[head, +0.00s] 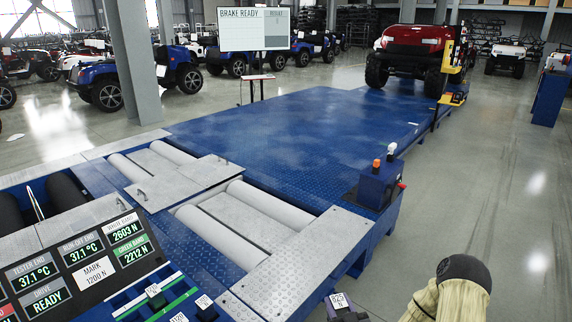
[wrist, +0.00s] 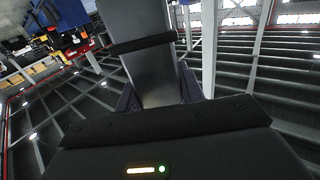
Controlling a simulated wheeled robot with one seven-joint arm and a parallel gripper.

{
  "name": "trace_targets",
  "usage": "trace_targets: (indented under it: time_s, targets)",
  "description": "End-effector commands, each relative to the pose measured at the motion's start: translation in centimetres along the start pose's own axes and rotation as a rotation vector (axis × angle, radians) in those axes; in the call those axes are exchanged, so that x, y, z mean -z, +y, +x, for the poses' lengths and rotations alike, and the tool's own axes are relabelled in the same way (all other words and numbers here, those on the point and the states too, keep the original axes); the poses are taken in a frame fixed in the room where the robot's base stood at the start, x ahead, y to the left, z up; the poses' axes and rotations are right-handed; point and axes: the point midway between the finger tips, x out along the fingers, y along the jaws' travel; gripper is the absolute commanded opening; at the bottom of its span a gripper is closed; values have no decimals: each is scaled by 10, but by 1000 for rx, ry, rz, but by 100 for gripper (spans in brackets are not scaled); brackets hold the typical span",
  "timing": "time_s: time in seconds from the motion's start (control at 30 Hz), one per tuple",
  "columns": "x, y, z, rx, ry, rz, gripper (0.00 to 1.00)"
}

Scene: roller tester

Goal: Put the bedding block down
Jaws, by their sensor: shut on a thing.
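My gripper (wrist: 158,98) fills the lower part of the wrist view, with a dark body and purple fingers on both sides. It is shut on a long grey block with a black band across it, which I take to be the bedding block (wrist: 147,68). In the head view, only a dark purple piece with a white "N" label shows at the bottom edge, partly cut off; I cannot tell whether it is gripper or block. Small labelled blocks (head: 155,292) sit by a green-striped rail at the lower left.
The blue roller tester (head: 290,125) has grey rollers (head: 238,222) and plates. A display panel (head: 95,262) stands at lower left. A blue post with an orange-topped button (head: 378,180) stands at its right edge. A red vehicle (head: 415,50) is behind. Open floor lies right.

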Motion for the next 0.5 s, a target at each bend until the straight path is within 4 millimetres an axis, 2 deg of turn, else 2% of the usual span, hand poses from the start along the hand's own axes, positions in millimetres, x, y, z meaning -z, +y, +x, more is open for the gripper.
trace_targets:
  time_s: [0.03, 0.5]
  targets:
    - [17, 0, 0, -7, 2, 3, 6]
    - [80, -2, -4, -70, 5, 3, 6]
